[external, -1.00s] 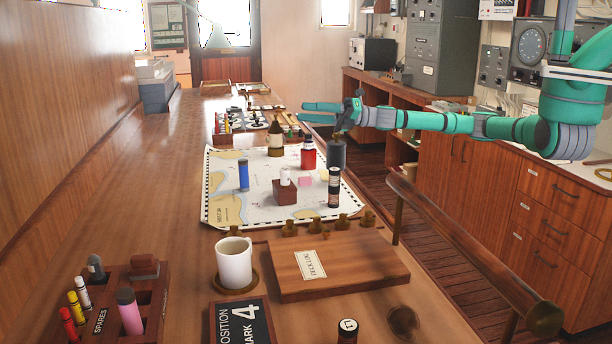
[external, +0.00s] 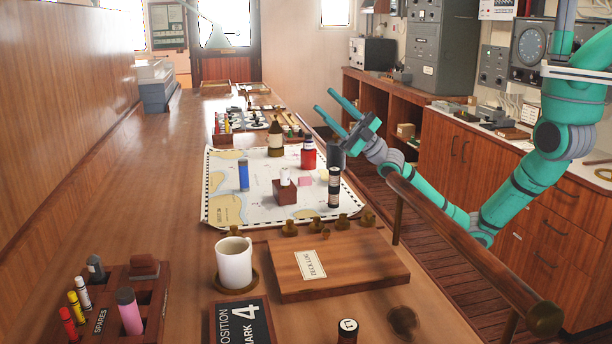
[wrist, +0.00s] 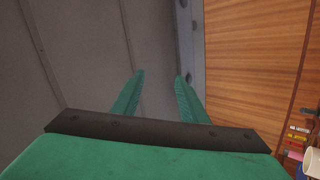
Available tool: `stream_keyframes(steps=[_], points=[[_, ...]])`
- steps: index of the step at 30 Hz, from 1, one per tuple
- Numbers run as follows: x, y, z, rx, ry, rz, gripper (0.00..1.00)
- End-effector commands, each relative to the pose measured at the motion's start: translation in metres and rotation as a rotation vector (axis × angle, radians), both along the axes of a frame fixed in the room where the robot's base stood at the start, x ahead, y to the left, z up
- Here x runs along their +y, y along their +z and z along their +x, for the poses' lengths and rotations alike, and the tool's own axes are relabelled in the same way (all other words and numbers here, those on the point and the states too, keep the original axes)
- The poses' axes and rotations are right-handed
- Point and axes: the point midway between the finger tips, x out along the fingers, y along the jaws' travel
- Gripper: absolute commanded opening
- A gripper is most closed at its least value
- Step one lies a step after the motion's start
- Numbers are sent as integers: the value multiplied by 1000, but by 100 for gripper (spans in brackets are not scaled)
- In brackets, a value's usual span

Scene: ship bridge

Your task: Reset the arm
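My gripper (external: 325,99) is open and empty in the external view. It is raised beyond the right edge of the long table, with its two green fingers pointing up and to the left. My arm bends down to a low elbow and rises again at the right. In the wrist view my gripper (wrist: 159,75) shows two fingers apart with nothing between them. The wrist camera looks at grey surfaces and a strip of wood.
The table (external: 150,210) carries a chart (external: 225,208) with several bottles, a white mug (external: 234,263), a wooden box (external: 360,270) and a spares rack (external: 115,290). A handrail (external: 460,240) runs along the right. Wooden cabinets (external: 470,165) stand behind my arm.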

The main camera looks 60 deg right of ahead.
Motion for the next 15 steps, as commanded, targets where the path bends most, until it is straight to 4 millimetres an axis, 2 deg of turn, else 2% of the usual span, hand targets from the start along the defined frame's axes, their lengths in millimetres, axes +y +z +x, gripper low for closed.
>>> stream_keyframes(steps=[8,15], points=[[-19,-44,-24,137,49,269,40],[-37,-98,-49,267,65,466,40]])
